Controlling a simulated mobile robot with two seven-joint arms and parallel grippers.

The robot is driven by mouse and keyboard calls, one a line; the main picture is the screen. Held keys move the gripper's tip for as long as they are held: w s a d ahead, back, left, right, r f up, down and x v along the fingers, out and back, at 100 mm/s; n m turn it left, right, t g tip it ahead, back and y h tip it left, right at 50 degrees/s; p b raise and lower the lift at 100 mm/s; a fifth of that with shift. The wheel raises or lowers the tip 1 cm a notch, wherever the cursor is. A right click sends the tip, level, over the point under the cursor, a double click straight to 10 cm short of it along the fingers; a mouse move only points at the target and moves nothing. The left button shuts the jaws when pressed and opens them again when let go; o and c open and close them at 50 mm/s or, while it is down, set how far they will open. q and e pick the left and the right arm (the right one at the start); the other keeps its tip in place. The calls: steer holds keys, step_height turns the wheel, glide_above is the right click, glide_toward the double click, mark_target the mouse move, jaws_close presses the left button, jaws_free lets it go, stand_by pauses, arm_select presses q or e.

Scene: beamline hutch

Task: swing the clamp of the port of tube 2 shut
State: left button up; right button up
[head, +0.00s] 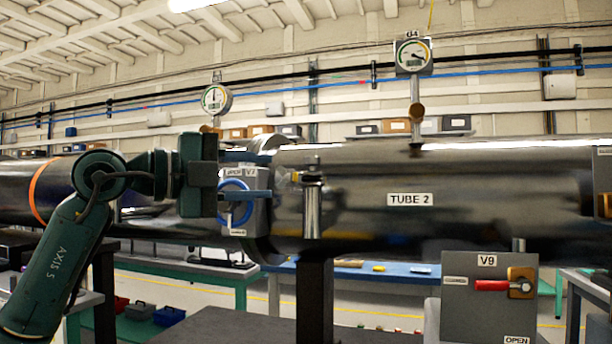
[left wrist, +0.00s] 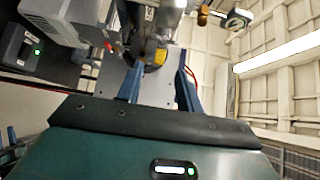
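Tube 2 (head: 480,190) is a large dark, shiny tube with a "TUBE 2" label, lying across the head view. A short upright silver cylinder (head: 313,212) with a dark top shows on its near side; I cannot tell for sure whether it belongs to the port clamp. My left gripper (head: 262,194) reaches in from the left, its blue fingers in front of the V7 box (head: 258,180). In the left wrist view its fingers (left wrist: 160,82) stand apart, with a grey and yellow part (left wrist: 160,57) beyond the gap. Nothing is clearly held. My right gripper is not in view.
The V7 box has a blue handwheel (head: 234,203) close beside the left gripper. A grey V9 panel (head: 489,305) with a red handle stands low at the right. A gauge (head: 412,56) rises above the tube. A dark post (head: 314,300) stands under it.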

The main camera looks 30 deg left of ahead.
mark_target(293, 177)
arm_select(q)
steer(key=p+x, duration=0.1)
steer(key=x, duration=0.8)
steer(key=shift+s, duration=0.1)
steer(key=shift+c, duration=0.6)
steer(key=shift+a, duration=0.1)
jaws_close()
